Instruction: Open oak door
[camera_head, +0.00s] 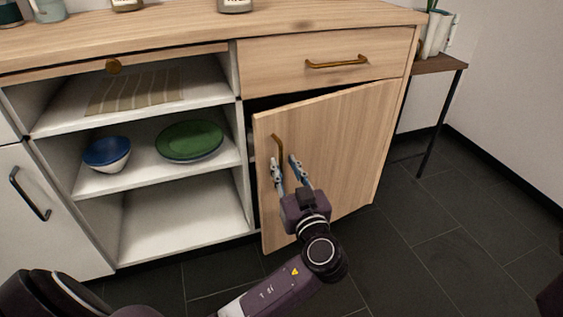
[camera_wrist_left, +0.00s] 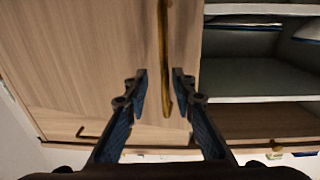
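The oak door (camera_head: 335,130) is the light wood cabinet door below the drawer. It stands ajar, with its left edge out from the cabinet and a dark gap along its top. Its brass bar handle (camera_head: 279,148) is upright near that left edge. My left gripper (camera_head: 285,166) is at the lower part of the handle, with its fingers apart. In the left wrist view the handle (camera_wrist_left: 163,50) runs down between the open fingertips (camera_wrist_left: 160,80), nearer one finger; contact is unclear. The right gripper is not in view.
Open shelves left of the door hold a blue bowl (camera_head: 107,153) and a green plate (camera_head: 189,140). A drawer (camera_head: 325,62) with a brass handle is above the door. A small side table (camera_head: 440,64) stands at the right. The dark tiled floor (camera_head: 430,235) right of the door is clear.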

